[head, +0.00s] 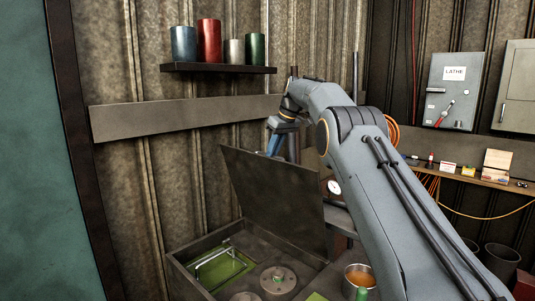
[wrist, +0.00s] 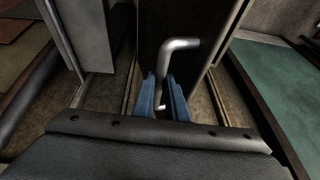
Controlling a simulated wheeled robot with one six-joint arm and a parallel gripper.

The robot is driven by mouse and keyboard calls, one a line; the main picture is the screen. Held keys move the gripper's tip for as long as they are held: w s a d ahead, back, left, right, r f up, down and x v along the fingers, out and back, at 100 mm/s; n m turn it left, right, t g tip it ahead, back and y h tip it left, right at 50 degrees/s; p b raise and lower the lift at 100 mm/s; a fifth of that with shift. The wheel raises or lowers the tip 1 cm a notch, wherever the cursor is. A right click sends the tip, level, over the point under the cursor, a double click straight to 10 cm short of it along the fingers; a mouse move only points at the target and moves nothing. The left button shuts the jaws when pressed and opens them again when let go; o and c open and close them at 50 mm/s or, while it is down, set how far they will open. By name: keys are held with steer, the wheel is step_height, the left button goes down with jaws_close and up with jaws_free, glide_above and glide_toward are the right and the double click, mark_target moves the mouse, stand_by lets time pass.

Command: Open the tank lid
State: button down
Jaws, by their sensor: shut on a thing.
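The tank lid (head: 272,200) is a dark flat panel, tilted steeply up from the open tank (head: 180,268) in the head view. My gripper (head: 274,146) is at the lid's upper edge, on its far side. In the wrist view my gripper's blue fingers (wrist: 166,98) are closed around a bent silver handle (wrist: 182,44). The dark panel behind the handle appears to be the lid. The handle is hidden in the head view.
Inside the tank are a green area with a metal bail (head: 212,252) and round discs (head: 278,279). A shelf (head: 218,68) with several coloured cans is on the wall above. A cup of orange liquid (head: 360,276) stands right of the tank.

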steer(key=shift+d+f, duration=0.25)
steer(key=shift+f, duration=0.4)
steer(key=c, duration=1.8)
jaws_free()
steer(key=shift+w+d, duration=0.1)
steer(key=shift+w, duration=0.1)
steer(key=shift+o, duration=0.2)
steer(key=shift+a+r, duration=0.25)
steer(key=shift+r, duration=0.05)
steer(key=b+v, duration=0.1)
steer(key=v, duration=0.6)
steer(key=shift+s+r, duration=0.15)
steer(key=shift+r, duration=0.2)
steer(key=shift+d, duration=0.1)
